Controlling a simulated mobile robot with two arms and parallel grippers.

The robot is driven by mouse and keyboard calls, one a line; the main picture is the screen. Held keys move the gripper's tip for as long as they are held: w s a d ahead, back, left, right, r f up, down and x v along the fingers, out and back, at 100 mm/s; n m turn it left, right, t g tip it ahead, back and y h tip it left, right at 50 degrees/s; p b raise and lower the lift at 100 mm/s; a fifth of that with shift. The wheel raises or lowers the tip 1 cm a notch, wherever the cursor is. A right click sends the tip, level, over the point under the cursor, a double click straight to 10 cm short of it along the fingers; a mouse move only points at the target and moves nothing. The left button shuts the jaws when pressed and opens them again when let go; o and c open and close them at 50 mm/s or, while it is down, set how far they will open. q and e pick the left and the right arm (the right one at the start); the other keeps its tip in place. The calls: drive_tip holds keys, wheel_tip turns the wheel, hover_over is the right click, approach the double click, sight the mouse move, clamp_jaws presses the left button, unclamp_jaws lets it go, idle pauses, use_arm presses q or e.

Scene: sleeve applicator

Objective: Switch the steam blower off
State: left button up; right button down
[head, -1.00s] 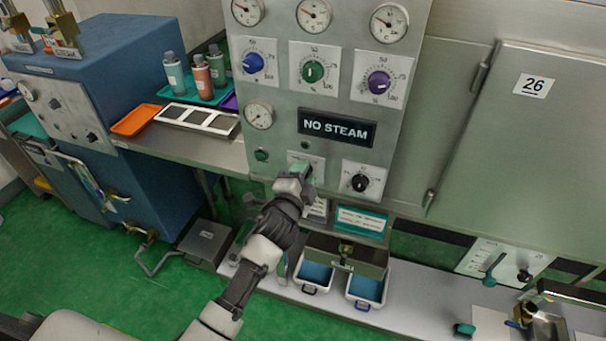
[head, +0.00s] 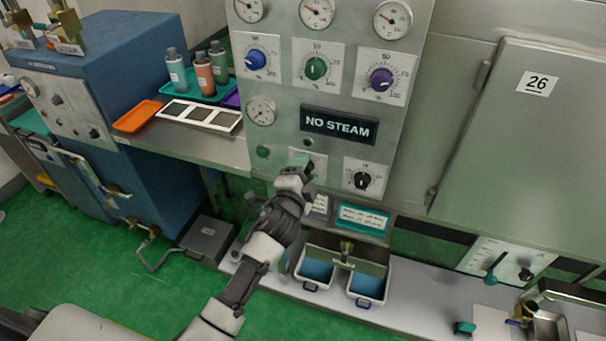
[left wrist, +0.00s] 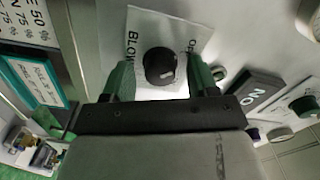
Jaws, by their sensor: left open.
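The steam blower switch is a black knob (left wrist: 159,66) with a light pointer mark, on a white plate (left wrist: 185,30) lettered "BLO…" in the left wrist view. My left gripper (left wrist: 160,80) is open, with its green fingers on either side of the knob; I cannot tell whether they touch it. In the head view my left gripper (head: 300,166) is at the panel's lower left plate and hides the knob. The dark display (head: 338,125) above it reads "NO STEAM". My right gripper is not in view.
Another black knob (head: 362,180) is just right on the same panel. Blue, green (head: 316,68) and purple knobs sit above, below gauges. A green button (head: 263,151) is to the left. A shelf with a teal card (head: 362,217) and bins (head: 367,285) is below.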

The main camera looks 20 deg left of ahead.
use_arm(q)
drive_tip(key=s+b, duration=0.1)
drive_tip(key=s, duration=1)
drive_tip(key=shift+a, duration=0.2)
drive_tip(key=shift+w, duration=0.1)
drive_tip(key=s+a+f+n+g, duration=0.15)
drive_tip(key=s+f+g, duration=0.25)
drive_tip(key=f, duration=1.2)
drive_tip(key=s+f+n+g, duration=0.3)
drive_tip(key=s+f+g, duration=0.15)
drive_tip(key=f, duration=1.05)
drive_tip(key=s+a+f+n+g, duration=0.1)
drive_tip(key=s+f+n+g, duration=0.1)
drive_tip(key=s+f, duration=0.5)
drive_tip(key=s+a+f+n+g, duration=0.2)
drive_tip(key=s+f, duration=0.4)
drive_tip(key=s, duration=0.8)
drive_tip(key=s+a+f+n+g, duration=0.1)
drive_tip(key=s+f+n+g, duration=0.2)
drive_tip(key=s+f, duration=0.4)
drive_tip(key=s+g, duration=0.1)
drive_tip(key=s, duration=0.3)
drive_tip(key=shift+s+a+f+y, duration=0.3)
drive_tip(key=shift+a+f, duration=0.05)
drive_tip(key=shift+a, duration=0.05)
drive_tip(key=shift+n+g, duration=0.25)
